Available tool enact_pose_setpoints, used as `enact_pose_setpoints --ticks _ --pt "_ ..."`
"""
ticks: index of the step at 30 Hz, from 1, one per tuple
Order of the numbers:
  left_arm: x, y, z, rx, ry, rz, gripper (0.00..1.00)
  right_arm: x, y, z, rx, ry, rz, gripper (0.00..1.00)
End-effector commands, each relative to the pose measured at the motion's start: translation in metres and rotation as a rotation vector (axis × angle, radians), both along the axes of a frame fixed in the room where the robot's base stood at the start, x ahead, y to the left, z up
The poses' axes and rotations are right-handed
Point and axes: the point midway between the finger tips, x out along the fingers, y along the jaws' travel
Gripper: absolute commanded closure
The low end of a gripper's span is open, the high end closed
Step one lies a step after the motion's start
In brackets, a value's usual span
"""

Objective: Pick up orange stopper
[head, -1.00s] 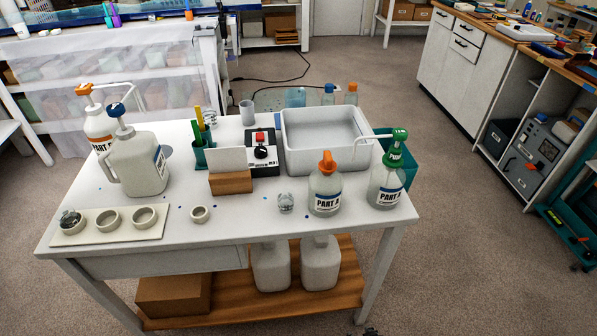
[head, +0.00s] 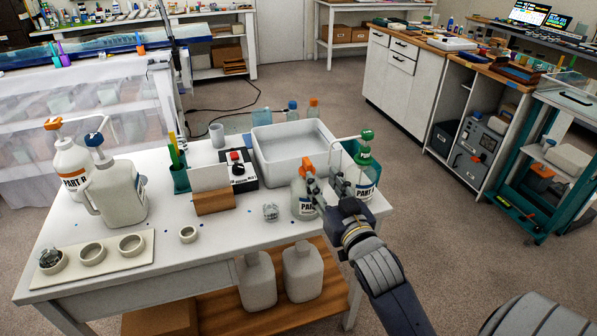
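The orange stopper (head: 306,163) sits on top of a clear, white-labelled bottle (head: 301,200) near the right front of the white table. My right gripper (head: 323,178) comes in from the lower right. Its fingers look spread, with the left finger at the stopper's right side, partly covering the stopper and the bottle's label. The other finger is to the right, between this bottle and the green-topped pump bottle (head: 366,178). I cannot tell whether a finger touches the stopper. My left gripper is not in view.
A white tub (head: 262,160) stands behind the stopper bottle. A small clear cup (head: 270,212) is to its left. A wooden block with a card (head: 214,201), a control box (head: 238,180) and large jugs (head: 122,194) stand farther left. The table's front middle is mostly clear.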

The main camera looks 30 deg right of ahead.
Motion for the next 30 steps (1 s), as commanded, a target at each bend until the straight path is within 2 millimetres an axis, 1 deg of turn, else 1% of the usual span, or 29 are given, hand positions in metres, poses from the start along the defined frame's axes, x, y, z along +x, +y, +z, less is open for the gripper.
enact_pose_setpoints --ticks 1,6,9,14,17,21,24,27,30 --pt "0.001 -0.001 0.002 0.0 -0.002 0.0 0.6 0.008 -0.002 0.001 -0.001 -0.001 0.0 0.63" --pt "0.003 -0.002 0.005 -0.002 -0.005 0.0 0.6 0.032 -0.007 0.001 0.0 0.001 0.001 0.63" --pt "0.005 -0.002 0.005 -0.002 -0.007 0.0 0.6 0.042 -0.009 0.0 0.0 0.002 0.001 0.63" --pt "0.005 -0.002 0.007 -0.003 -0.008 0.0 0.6 0.05 -0.01 0.0 0.001 0.003 0.0 0.63" --pt "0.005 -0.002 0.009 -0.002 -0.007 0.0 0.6 0.061 -0.011 0.0 0.0 0.003 0.0 0.63" --pt "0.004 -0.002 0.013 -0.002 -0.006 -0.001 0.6 0.081 -0.013 -0.001 0.0 0.004 0.0 0.63" --pt "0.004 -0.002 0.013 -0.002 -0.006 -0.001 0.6 0.091 -0.016 -0.001 0.0 0.003 0.0 0.63" --pt "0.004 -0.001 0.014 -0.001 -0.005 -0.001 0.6 0.097 -0.017 -0.002 0.0 0.003 0.0 0.63" --pt "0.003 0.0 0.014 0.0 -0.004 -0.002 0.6 0.098 -0.017 -0.002 0.0 0.003 0.001 0.63"
